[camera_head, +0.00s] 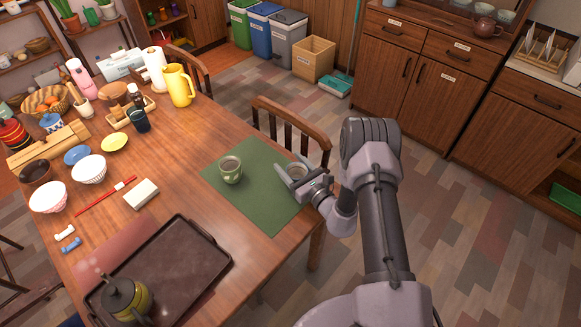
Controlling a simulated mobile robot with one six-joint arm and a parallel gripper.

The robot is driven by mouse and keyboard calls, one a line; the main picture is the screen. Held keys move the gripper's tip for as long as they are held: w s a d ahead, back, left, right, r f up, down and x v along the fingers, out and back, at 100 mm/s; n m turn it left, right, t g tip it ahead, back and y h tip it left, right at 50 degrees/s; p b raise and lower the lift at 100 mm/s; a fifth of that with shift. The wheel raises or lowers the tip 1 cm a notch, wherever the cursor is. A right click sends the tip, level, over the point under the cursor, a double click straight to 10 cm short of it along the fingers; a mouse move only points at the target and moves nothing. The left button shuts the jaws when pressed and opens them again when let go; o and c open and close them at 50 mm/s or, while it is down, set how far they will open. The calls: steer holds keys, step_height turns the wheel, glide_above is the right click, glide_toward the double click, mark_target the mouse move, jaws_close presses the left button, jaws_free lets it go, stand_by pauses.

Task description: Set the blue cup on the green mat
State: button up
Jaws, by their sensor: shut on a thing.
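The green mat (262,205) lies at the right end of the wooden table. A pale green cup (231,168) with dark contents stands upright on its left part. My gripper (292,174) is over the mat's right side, shut on a small round cup (297,170) with a greyish rim. The fingers hide much of this cup. I cannot tell its colour clearly, nor whether its base touches the mat. A dark blue cup-like vessel (140,121) stands farther back on the table, near a small wooden rack.
A dark tray (190,255) with a kettle (127,300) is at the table's front. Bowls (89,169), a white block (141,194) and red chopsticks (105,195) lie left of the mat. A wooden chair (292,125) stands close behind the mat. The mat's front part is clear.

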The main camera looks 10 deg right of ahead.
steer(key=o, duration=1.6)
steer(key=shift+f, duration=0.1)
